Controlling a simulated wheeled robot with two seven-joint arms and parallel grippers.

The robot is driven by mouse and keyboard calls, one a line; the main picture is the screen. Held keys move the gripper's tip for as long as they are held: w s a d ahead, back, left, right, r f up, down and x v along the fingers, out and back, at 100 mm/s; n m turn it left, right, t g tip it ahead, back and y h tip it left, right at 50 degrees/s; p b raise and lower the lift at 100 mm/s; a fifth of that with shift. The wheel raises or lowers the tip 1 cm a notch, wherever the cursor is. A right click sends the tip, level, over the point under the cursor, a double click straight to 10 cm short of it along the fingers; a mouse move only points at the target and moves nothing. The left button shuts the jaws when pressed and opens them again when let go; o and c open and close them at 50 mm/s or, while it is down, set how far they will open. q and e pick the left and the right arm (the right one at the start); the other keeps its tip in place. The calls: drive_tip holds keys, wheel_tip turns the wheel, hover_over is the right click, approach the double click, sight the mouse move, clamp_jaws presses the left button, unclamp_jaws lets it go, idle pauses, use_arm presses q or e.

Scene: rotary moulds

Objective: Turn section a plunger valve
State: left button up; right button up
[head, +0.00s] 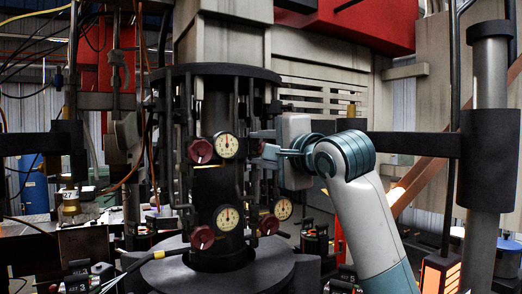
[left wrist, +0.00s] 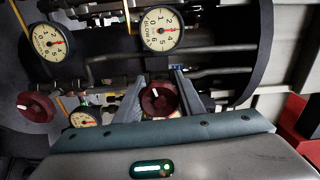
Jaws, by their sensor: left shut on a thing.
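Several dark red round valve knobs sit on the upright column of the mould machine, beside white dial gauges. One knob (head: 200,151) is at the upper left in the head view, another (head: 202,237) below it, and a third (head: 268,224) at the lower right. My left gripper (head: 264,144) reaches the column's right side at the upper level. In the left wrist view its two fingers stand on either side of a red plunger valve knob (left wrist: 158,99) with a white mark, and are shut on it. In the head view this knob is mostly hidden.
Gauges stand close by, at the upper (head: 227,146) and lower (head: 228,217) levels. Vertical rods and pipes crowd the column. A second red knob (left wrist: 36,106) shows left of the gripper in the left wrist view. A thick grey post (head: 488,150) stands at the right.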

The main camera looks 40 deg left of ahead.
use_arm(q)
drive_tip(key=o, duration=1)
drive_tip(key=shift+o, duration=0.2)
drive_tip(key=shift+d, duration=0.15)
use_arm(e)
drive_tip(key=shift+f, duration=0.1)
use_arm(q)
drive_tip(key=b+v, duration=0.4)
drive_tip(key=v, duration=1.3)
use_arm(e)
drive_tip(key=s+d+f+g+h, duration=0.1)
drive_tip(key=s+d+f+g, duration=0.1)
drive_tip(key=s+d+g, duration=0.1)
drive_tip(key=shift+s+d+f, duration=0.15)
drive_tip(key=shift+s+d, duration=0.25)
drive_tip(key=shift+d, duration=0.15)
use_arm(q)
drive_tip(key=shift+d, duration=0.1)
use_arm(e)
drive_tip(key=shift+d, duration=0.1)
